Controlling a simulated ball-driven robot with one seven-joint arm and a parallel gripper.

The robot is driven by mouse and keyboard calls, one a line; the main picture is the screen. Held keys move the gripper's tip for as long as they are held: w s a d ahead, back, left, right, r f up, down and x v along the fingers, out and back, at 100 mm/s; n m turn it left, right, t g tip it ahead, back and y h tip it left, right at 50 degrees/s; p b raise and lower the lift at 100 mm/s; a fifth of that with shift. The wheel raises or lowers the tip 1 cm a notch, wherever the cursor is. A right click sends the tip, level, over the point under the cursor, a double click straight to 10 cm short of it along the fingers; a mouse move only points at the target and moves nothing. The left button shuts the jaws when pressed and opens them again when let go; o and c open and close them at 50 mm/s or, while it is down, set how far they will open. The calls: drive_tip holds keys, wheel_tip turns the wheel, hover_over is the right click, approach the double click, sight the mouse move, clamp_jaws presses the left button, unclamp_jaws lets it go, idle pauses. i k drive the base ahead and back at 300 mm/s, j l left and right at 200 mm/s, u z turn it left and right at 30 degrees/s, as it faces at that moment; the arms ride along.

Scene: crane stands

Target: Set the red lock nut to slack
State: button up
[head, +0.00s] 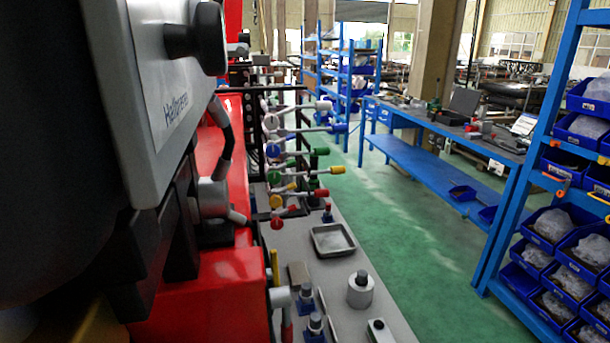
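A stack of levers stands on a black frame beside the red machine, with coloured hubs and grips. The red-gripped lever (321,193) is the lowest. A small red part (292,210) sits below it near the red hub (277,222). I cannot tell which red part is the lock nut, nor how tight it is. My gripper is not in view.
A large dark shape and a pale lettered panel (160,75) fill the left, close to the camera. The grey bench (345,275) holds a metal tray (332,240) and a round weight-like piece (360,290). Green floor (400,215) is clear before the blue shelving (480,235).

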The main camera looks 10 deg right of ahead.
sight(292, 208)
drive_tip(key=i+l+z, duration=0.1)
drive_tip(key=z, duration=0.4)
drive_tip(key=i+l+z, duration=0.15)
drive_tip(key=z, duration=0.3)
drive_tip(key=i+z, duration=0.1)
drive_tip(key=z, duration=0.4)
drive_tip(key=i+u, duration=0.1)
drive_tip(key=i, duration=0.6)
drive_tip(key=i+l+u, duration=0.1)
drive_tip(key=i, duration=0.6)
drive_tip(key=i+l+u, duration=0.1)
drive_tip(key=i+l, duration=0.15)
drive_tip(key=i, duration=0.4)
drive_tip(key=i+u, duration=0.15)
drive_tip(key=u, duration=2)
